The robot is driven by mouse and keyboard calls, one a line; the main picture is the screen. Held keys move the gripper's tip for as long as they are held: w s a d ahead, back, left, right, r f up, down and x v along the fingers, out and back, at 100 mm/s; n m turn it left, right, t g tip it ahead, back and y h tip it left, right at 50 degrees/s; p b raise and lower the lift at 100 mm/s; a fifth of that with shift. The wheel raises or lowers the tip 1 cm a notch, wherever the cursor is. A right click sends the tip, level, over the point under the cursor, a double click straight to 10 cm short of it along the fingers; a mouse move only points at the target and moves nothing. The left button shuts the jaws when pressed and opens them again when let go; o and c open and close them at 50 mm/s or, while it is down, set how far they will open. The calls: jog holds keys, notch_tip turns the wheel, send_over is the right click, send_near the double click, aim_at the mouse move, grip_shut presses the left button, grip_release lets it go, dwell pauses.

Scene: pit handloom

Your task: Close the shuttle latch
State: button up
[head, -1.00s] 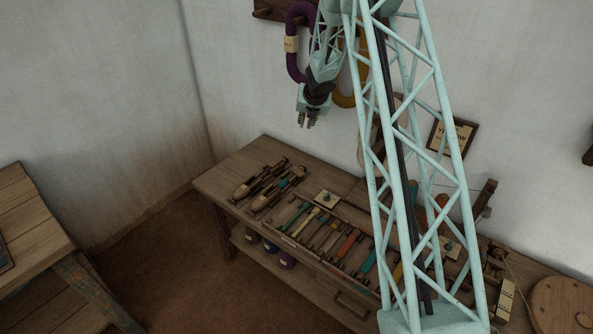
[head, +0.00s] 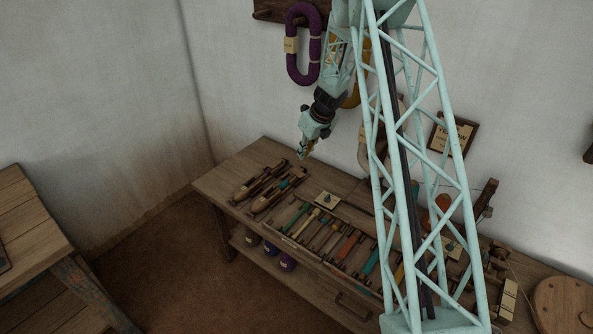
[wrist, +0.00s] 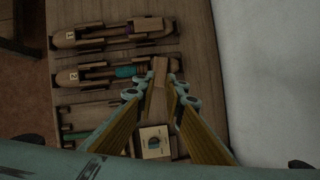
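Two wooden boat shuttles lie side by side at the left end of the bench. Shuttle 1 (wrist: 92,37) is the farther one in the wrist view. Shuttle 2 (wrist: 72,79) holds a teal bobbin (wrist: 126,72); it also shows in the head view (head: 264,203). A narrow wooden piece (wrist: 160,68), perhaps the latch, stands out near the right end of shuttle 2. My gripper (wrist: 154,90) is open, its fingers apart, with this piece seen between the tips. Contact cannot be told. In the head view my gripper (head: 304,155) hangs above the shuttles' far ends.
A small plate (head: 327,199) lies right of the shuttles on the bench (head: 218,182). A tray of several coloured bobbins (head: 318,234) fills the bench front. The wall stands close behind, with a purple hank (head: 291,68) hanging on it.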

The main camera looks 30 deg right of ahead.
aim_at(296, 170)
jog(key=shift+f, duration=0.1)
jog(key=shift+b+x, duration=1.8)
jog(key=shift+x, duration=5.05)
jog(key=shift+d, duration=0.1)
grip_shut()
